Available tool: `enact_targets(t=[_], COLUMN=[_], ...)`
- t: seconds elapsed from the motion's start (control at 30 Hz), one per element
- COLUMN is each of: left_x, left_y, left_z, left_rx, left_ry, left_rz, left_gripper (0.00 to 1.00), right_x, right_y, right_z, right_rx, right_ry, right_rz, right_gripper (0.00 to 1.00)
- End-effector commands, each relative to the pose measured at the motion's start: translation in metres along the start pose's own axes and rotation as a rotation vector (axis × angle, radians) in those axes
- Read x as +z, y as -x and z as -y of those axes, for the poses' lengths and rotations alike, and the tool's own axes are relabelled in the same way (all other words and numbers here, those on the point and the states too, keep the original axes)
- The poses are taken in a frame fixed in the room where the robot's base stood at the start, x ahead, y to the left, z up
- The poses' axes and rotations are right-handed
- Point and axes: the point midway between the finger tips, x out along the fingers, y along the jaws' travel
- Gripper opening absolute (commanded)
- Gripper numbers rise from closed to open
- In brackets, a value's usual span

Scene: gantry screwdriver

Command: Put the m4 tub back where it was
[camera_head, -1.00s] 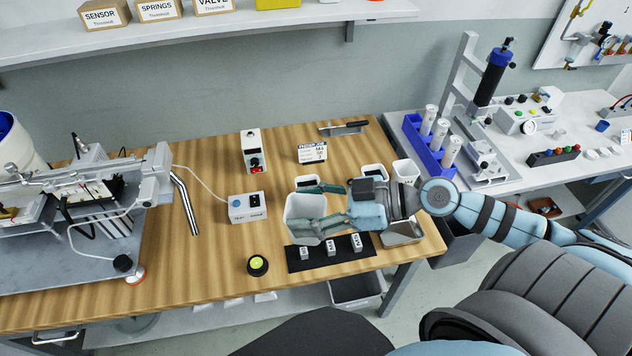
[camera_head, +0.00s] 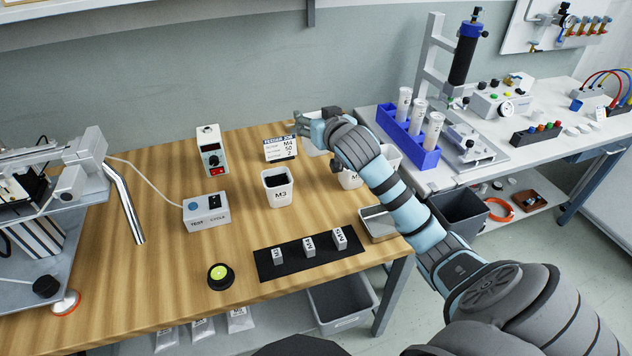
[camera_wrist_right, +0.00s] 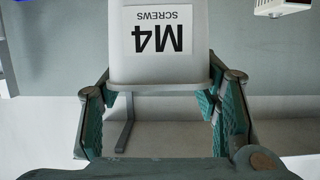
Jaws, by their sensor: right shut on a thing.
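My right gripper (camera_head: 308,128) is shut on the white M4 tub (camera_wrist_right: 160,45), whose "M4 SCREWS" label appears upside down in the right wrist view. In that view the green finger pads (camera_wrist_right: 160,105) grip the tub from both sides. The gripper is at the back of the wooden table, beside the M4 display card (camera_head: 281,149). My left gripper is not in view.
The M3 tub (camera_head: 278,190) stands in front of the card. Another tub (camera_head: 350,180) stands partly behind my forearm, with one more (camera_head: 392,157) to its right. A black mat (camera_head: 310,253) with small labelled blocks lies in front. A blue rack (camera_head: 408,138) is right.

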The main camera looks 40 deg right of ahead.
Motion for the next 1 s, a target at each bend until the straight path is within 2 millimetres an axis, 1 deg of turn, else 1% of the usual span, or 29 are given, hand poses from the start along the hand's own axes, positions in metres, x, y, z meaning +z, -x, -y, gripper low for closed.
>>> enact_targets(t=[0.03, 0.1, 0.2, 0.37, 0.5, 0.6, 0.8, 0.83, 0.93, 1.0], left_x=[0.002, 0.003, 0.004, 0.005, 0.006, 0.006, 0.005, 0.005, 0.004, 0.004], left_y=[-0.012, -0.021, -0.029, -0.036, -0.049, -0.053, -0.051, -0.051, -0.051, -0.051], left_z=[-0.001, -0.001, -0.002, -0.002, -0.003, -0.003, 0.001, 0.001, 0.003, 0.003], left_rx=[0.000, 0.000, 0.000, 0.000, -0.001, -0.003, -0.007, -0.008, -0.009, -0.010], left_ry=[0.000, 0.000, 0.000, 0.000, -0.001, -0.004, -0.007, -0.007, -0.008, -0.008], left_rz=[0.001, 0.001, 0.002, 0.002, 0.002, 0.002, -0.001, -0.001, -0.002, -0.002], left_gripper=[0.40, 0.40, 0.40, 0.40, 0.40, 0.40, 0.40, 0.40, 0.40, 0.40], right_x=[0.026, 0.051, 0.075, 0.097, 0.129, 0.140, 0.140, 0.140, 0.140, 0.139], right_y=[-0.008, -0.015, -0.023, -0.030, -0.040, -0.044, -0.044, -0.044, -0.043, -0.043], right_z=[0.000, 0.000, 0.000, 0.000, -0.001, -0.001, -0.001, -0.001, -0.001, -0.001], right_rx=[-0.001, -0.001, -0.003, -0.003, -0.003, -0.004, -0.004, -0.004, -0.004, -0.004], right_ry=[0.000, 0.000, 0.000, 0.001, 0.001, 0.002, 0.002, 0.002, 0.002, 0.002], right_rz=[0.006, 0.006, 0.003, 0.003, 0.003, 0.001, 0.001, 0.002, 0.001, 0.001], right_gripper=[0.23, 0.23, 0.23, 0.23, 0.23, 0.23, 0.23, 0.61, 0.77, 0.77])
